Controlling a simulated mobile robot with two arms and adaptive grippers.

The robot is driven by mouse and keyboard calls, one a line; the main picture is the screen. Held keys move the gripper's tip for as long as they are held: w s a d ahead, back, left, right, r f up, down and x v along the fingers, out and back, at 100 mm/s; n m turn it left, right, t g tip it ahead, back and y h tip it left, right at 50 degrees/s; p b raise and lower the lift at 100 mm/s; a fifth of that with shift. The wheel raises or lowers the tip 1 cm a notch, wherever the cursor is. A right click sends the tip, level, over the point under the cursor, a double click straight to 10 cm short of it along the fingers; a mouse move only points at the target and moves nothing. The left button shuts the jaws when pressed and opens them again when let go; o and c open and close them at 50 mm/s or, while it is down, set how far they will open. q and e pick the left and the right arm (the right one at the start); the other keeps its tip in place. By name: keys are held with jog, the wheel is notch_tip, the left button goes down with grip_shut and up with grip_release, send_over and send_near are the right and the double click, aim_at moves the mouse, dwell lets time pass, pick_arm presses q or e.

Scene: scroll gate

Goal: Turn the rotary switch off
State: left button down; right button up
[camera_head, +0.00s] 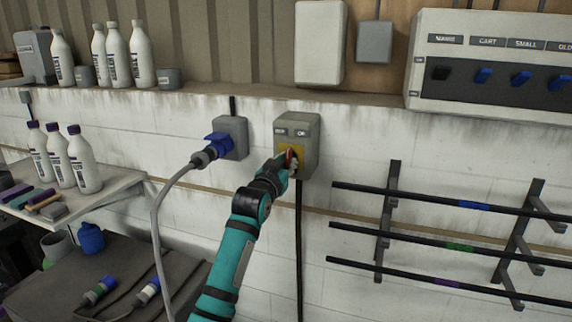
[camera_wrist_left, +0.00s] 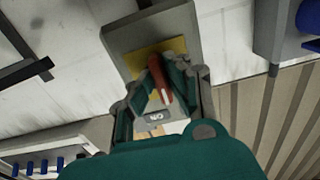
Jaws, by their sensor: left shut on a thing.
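The rotary switch is a grey box (camera_head: 311,150) on the white wall, with a yellow plate and a red handle (camera_head: 291,157). Two small labels sit above the plate; the right one seems to read ON. My left gripper (camera_head: 288,164) reaches the front of the box and is shut on the red handle, partly hiding it. In the left wrist view the red handle (camera_wrist_left: 160,78) stands between the fingers, in front of the yellow plate (camera_wrist_left: 142,59). Its lower end points toward the ON label (camera_wrist_left: 155,116), which appears upside down. My right gripper is not in view.
A blue plug with a grey cable sits in a socket box (camera_head: 233,138) just left of the switch. A rack with black bars (camera_head: 430,243) is at the right. A panel of blue switches (camera_head: 495,60) is at the upper right. White bottles (camera_head: 83,160) stand on a left shelf.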

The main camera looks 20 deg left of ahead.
pick_arm(q)
jog(key=n, duration=0.4)
jog(key=shift+d+n, duration=0.15)
jog(key=shift+n, duration=2.05)
jog(key=c, duration=1.3)
grip_release()
jog(key=shift+c, duration=0.2)
jog(key=s, duration=1.2)
jog(key=shift+a, duration=0.2)
